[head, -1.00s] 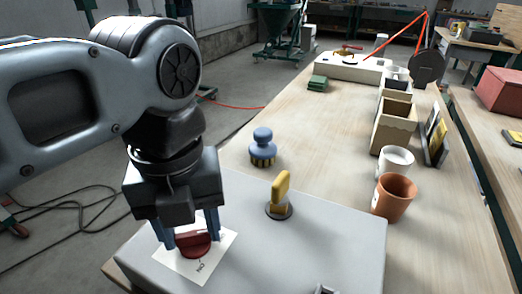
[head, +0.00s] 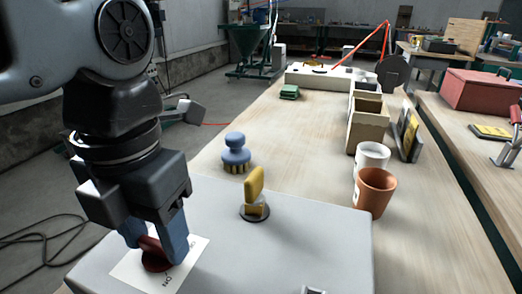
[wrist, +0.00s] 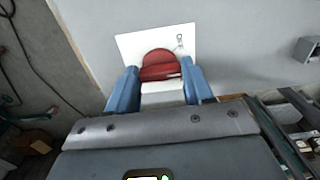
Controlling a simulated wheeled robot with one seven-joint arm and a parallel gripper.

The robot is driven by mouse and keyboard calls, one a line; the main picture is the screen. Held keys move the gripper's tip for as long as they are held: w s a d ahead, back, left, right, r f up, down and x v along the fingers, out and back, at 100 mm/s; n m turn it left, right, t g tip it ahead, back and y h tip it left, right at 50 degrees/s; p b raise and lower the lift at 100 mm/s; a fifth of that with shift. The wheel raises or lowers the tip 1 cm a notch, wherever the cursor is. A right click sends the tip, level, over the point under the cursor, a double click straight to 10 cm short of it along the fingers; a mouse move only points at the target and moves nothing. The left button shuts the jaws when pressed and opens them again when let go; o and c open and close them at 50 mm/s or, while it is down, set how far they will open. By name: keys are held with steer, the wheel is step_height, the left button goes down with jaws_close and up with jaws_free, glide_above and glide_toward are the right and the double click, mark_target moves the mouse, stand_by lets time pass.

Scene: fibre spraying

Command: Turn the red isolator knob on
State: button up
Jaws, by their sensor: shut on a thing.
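The red isolator knob (head: 156,256) sits on a white label plate (head: 184,264) on top of the grey box (head: 310,240). My gripper (head: 158,246) points down over the knob, with its blue fingers on either side of it. The gripper is shut on the knob. In the wrist view the red knob (wrist: 159,66) shows between the two blue fingertips, its ridge running across. Part of the label is hidden by my fingers; the lettering "ON" shows near its front edge in the head view.
A yellow-handled knob (head: 254,192) stands on the same box. Behind the box are a blue brush (head: 236,152), a terracotta pot (head: 374,192), a white mug (head: 371,157) and wooden boxes (head: 367,125). The wooden table (head: 300,135) is clear in the middle.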

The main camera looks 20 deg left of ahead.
mark_target(156, 241)
steer(key=m+b, duration=0.1)
steer(key=m, duration=0.3)
steer(key=shift+m, duration=0.3)
steer(key=shift+m+b, duration=0.45)
steer(key=shift+m, duration=1.35)
steer(key=o, duration=1)
steer(key=shift+o, duration=0.2)
steer(key=shift+r, duration=0.1)
steer(key=shift+r, duration=3.8)
